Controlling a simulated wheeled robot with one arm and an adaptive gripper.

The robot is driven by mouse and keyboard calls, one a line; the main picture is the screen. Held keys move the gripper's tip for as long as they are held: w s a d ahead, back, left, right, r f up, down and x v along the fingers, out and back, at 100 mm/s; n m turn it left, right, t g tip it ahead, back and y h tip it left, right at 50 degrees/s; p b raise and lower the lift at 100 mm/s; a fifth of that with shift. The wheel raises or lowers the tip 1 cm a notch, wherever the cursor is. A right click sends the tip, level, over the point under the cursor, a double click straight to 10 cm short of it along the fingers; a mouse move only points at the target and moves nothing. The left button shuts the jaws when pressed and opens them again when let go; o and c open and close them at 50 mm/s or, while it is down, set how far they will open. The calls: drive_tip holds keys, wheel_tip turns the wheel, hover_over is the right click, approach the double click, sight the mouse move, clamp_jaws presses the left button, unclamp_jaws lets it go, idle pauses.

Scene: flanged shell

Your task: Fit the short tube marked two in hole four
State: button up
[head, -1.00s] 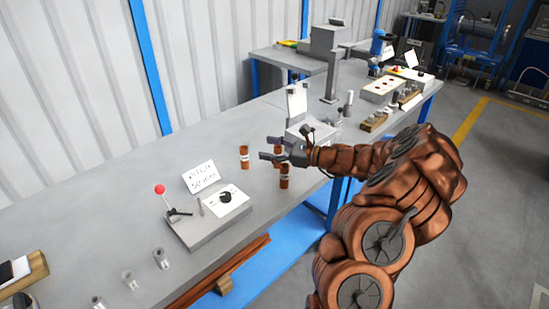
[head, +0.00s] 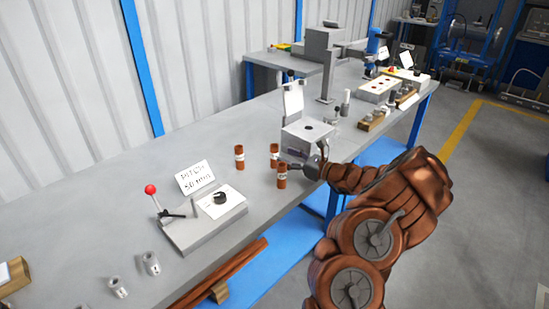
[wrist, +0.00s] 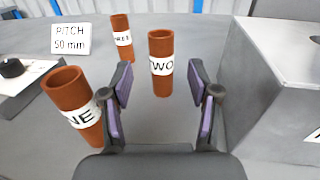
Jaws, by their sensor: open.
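The tube marked TWO (wrist: 161,62) is short, orange-brown and upright on the bench, with a white label. In the wrist view it stands ahead, centred between the fingers and apparently beyond their tips. In the head view it looks to be the middle tube (head: 274,155). My gripper (wrist: 160,82) is open and empty, low over the bench; it also shows in the head view (head: 291,160). Tube ONE (wrist: 75,105) stands close by the left finger, tilted in view. Tube THREE (wrist: 122,38) stands behind. No hole number is readable, so I cannot tell hole four.
A grey box (head: 308,134) with a dark hole on top stands close right of my gripper; its wall (wrist: 275,85) fills the right of the wrist view. A pale block with several holes (head: 380,89) sits farther back. A lever fixture (head: 205,220) with a pitch sign stands left.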

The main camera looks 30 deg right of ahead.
drive_tip(key=shift+x, duration=2.8)
drive_tip(key=shift+d, duration=0.1)
clamp_jaws()
